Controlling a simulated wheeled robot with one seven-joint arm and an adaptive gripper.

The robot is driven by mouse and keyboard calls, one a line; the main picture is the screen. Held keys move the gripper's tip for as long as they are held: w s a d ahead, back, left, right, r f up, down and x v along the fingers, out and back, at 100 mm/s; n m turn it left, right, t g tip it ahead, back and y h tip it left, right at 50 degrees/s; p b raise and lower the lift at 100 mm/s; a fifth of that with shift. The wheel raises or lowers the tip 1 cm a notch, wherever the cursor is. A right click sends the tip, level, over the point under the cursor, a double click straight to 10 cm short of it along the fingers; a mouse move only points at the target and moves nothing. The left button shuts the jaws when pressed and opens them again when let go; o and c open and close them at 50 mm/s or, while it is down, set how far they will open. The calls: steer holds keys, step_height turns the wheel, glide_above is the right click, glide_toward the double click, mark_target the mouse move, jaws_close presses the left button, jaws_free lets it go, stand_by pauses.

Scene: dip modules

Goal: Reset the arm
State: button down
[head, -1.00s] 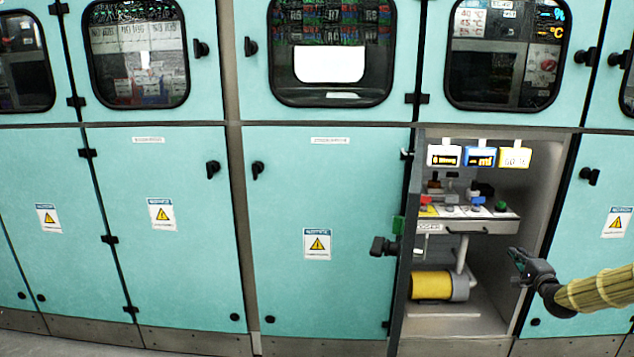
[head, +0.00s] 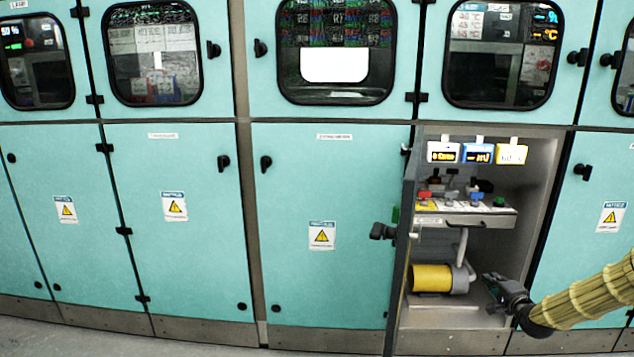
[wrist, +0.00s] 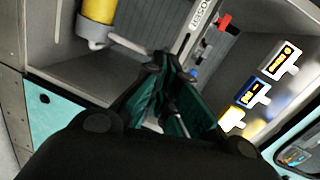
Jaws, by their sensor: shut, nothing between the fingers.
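My gripper (head: 492,282) is at the lower right of the head view, in front of the open cabinet bay (head: 500,315), with my arm in a yellow ribbed sleeve behind it. In the wrist view my gripper (wrist: 178,78) points into the bay, its dark green fingers close together with nothing held. A yellow cylinder (head: 432,279) with a grey end and pipe lies low in the bay, left of my gripper. It also shows at the top left of the wrist view (wrist: 100,10).
A shelf (head: 465,221) in the bay carries several coloured switches. Three small displays (head: 478,153) hang above it. The bay's door (head: 402,260) stands open at its left, edge-on. Closed teal cabinet doors (head: 335,200) flank the bay. Grey floor (head: 120,340) shows at lower left.

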steer(key=s+a+f+n+g+y, duration=0.1)
steer(key=s+a+f+n+g, duration=0.2)
steer(key=s+a+f, duration=0.7)
steer(key=s+a+f+n+g+y, duration=0.1)
steer(key=s+a+f+n+g, duration=0.3)
steer(key=a+f, duration=0.65)
steer(key=s+a+f+n+g, duration=0.2)
steer(key=s+a+f, duration=0.15)
steer(key=s, duration=0.55)
steer(key=s+a+f+n+g, duration=0.15)
steer(key=s+a, duration=0.25)
steer(key=s, duration=0.4)
steer(key=s+a+f+n+g, duration=0.1)
steer(key=s+a+f, duration=0.25)
steer(key=s, duration=0.55)
steer(key=s+a+r+n+g+h, duration=0.2)
steer(key=s+n+g, duration=0.3)
steer(key=s, duration=1.6)
step_height(320, 180, up, 21)
steer(key=p, duration=2.1)
steer(key=shift+r+p, duration=0.15)
steer(key=shift+p, duration=0.2)
steer(key=shift+w+a+t, duration=0.1)
steer(key=shift+t, duration=0.15)
